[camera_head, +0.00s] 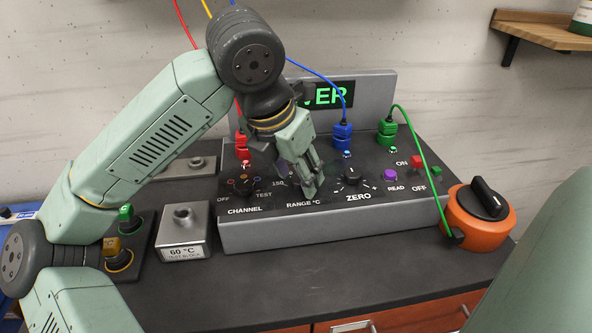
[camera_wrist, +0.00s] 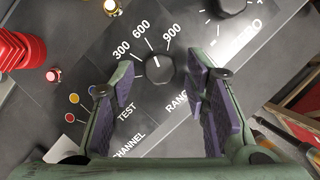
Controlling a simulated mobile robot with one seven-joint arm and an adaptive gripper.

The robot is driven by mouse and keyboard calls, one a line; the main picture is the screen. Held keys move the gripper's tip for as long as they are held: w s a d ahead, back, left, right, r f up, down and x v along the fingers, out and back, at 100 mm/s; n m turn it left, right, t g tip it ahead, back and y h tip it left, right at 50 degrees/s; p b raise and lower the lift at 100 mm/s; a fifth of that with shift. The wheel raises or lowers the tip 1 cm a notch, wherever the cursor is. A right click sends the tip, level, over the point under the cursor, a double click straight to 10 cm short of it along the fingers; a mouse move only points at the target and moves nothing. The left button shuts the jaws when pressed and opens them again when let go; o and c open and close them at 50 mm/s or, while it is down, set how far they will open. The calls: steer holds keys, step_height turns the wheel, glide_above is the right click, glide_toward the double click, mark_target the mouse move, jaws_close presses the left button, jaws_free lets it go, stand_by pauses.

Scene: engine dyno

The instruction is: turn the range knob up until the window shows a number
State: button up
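The range knob (camera_wrist: 160,69) is a dark round knob in the wrist view, its white pointer line toward the 600 mark. The 300 and 900 marks are on either side. In the head view my gripper mostly hides this knob. My gripper (camera_wrist: 159,78) is open, with one purple-padded finger on each side of the knob and visible gaps between; I cannot tell its height above the panel. In the head view my gripper (camera_head: 314,190) points down at the range area.
The zero knob (camera_head: 351,177) is right of the range area, with the purple READ button (camera_head: 390,175) beyond. The channel knob (camera_head: 245,186) is to the left. Red (camera_head: 242,143), blue (camera_head: 342,135) and green (camera_head: 387,131) plugs with cables stand behind. An orange device (camera_head: 478,220) sits at right.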

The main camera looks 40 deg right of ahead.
jaws_close()
stand_by(0.3)
steer(key=m+b, duration=0.1)
steer(key=m+g+b, duration=0.1)
steer(key=m, duration=0.1)
steer(key=shift+w+m, duration=0.2)
steer(key=shift+m, duration=0.1)
steer(key=m+g, duration=0.1)
steer(key=m, duration=0.1)
steer(key=m+g, duration=0.1)
steer(key=m, duration=0.2)
steer(key=shift+w+y, duration=0.15)
steer(key=shift+y, duration=0.15)
stand_by(0.3)
steer(key=shift+o, duration=0.7)
jaws_free()
